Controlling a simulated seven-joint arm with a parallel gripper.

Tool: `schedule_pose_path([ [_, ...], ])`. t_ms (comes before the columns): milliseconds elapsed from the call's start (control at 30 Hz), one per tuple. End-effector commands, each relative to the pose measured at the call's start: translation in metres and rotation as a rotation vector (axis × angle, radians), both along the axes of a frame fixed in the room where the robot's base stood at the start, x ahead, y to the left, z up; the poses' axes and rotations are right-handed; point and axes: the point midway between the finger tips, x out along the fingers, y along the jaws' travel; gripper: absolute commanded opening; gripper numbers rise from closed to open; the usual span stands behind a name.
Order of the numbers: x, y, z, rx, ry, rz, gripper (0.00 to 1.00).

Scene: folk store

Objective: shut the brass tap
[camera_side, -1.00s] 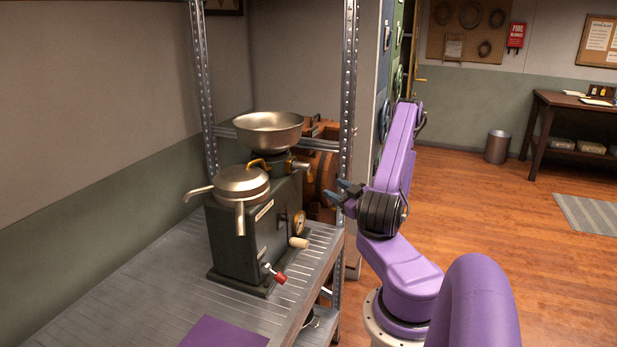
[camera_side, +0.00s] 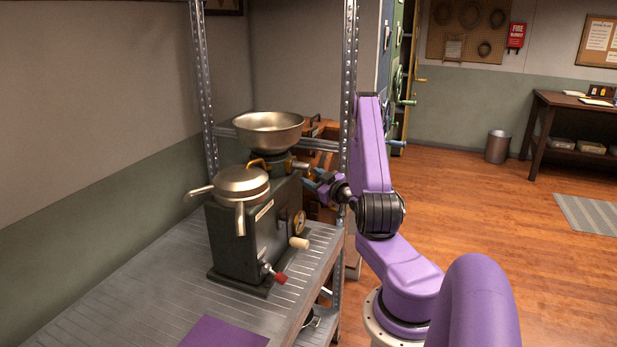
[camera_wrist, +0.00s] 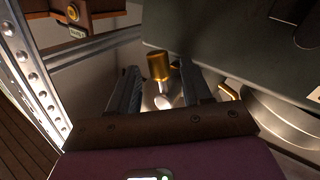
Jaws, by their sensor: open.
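A green cream-separator machine (camera_side: 240,235) stands on the metal shelf, with a wide metal bowl (camera_side: 268,130) on top. A short metal fitting (camera_side: 301,166) sticks out to the right below the bowl. In the wrist view a brass cylinder (camera_wrist: 158,66) on a pale metal stem (camera_wrist: 162,100) shows between my fingers; it looks like part of the tap. My gripper (camera_side: 314,183) is open, just below and right of that fitting, with a finger on each side of the brass piece. I cannot tell whether either finger touches it. The tap's handle position is unclear.
A white-tipped crank (camera_side: 298,243) and a red-tipped knob (camera_side: 279,278) jut from the machine's front. A perforated metal shelf post (camera_side: 347,110) stands close behind my gripper. A purple sheet (camera_side: 222,332) lies on the shelf (camera_side: 130,285). Wooden equipment (camera_side: 322,130) is behind.

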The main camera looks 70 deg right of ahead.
Motion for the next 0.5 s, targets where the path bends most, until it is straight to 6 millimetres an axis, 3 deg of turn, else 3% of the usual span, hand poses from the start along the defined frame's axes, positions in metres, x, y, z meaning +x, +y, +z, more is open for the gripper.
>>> schedule_pose_path([
  [200,0.019,-0.01,0.0,-0.001,0.0,0.0,0.49],
  [500,0.023,-0.012,0.0,0.001,0.001,0.001,0.49],
])
